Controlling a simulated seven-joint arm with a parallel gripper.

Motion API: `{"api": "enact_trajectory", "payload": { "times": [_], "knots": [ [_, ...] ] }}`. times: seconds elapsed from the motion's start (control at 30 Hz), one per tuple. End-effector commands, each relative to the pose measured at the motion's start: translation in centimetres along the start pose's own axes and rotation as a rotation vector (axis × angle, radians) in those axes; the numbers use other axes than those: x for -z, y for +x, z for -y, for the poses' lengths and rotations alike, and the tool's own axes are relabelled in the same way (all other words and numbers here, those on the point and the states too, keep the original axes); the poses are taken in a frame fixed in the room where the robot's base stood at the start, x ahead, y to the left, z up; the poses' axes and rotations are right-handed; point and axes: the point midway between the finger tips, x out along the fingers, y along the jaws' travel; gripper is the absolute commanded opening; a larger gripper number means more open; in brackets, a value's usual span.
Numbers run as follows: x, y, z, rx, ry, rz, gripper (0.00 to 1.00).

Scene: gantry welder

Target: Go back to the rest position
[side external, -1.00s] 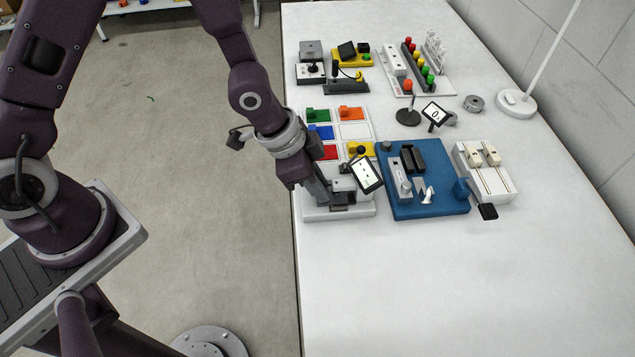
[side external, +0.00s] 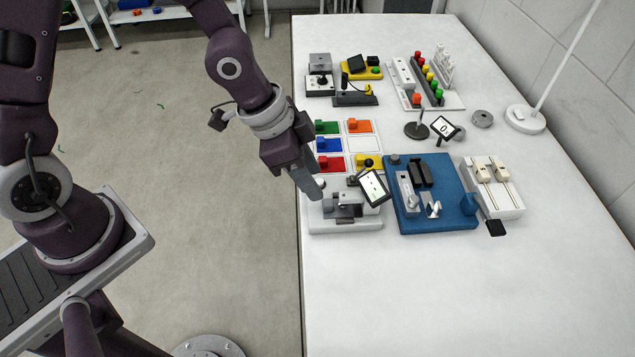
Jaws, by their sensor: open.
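My gripper (side external: 314,194) points down and to the right, just above the left part of a white-based fixture (side external: 345,226) at the table's near left edge. Its fingers look close together from this angle, and I see nothing held between them. The fixture carries grey metal blocks and a small tilted screen (side external: 374,187). I cannot tell whether the fingertips touch the fixture or are a little above it.
A colored-block board (side external: 349,143) lies just behind the fixture. A blue fixture (side external: 434,222) and a white two-slider unit (side external: 500,210) stand to the right. Several devices stand farther back, with a lamp (side external: 526,119) at the right. The table's front is clear.

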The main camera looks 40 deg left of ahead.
Motion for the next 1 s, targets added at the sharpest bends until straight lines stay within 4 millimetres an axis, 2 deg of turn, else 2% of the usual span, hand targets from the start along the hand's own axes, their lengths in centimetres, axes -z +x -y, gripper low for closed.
{"api": "enact_trajectory", "payload": {
  "times": [0.27, 0.37, 0.47, 0.53, 0.6, 0.7, 0.83, 1.0],
  "knots": [
    [0.0, 0.0, 0.0, -0.001, 0.000, 0.001, 0.42],
    [-0.2, -1.2, 0.7, 0.037, -0.013, 0.011, 0.42],
    [-1.2, -5.9, 2.9, 0.166, -0.084, 0.042, 0.42],
    [-2.7, -10.7, 3.9, 0.270, -0.181, 0.059, 0.42],
    [-4.6, -15.3, 3.8, 0.347, -0.302, 0.055, 0.42],
    [-7.4, -20.5, 2.0, 0.394, -0.471, 0.016, 0.42],
    [-10.3, -24.1, -1.2, 0.374, -0.632, -0.049, 0.42],
    [-11.8, -25.4, -3.5, 0.332, -0.710, -0.091, 0.42]
  ]
}}
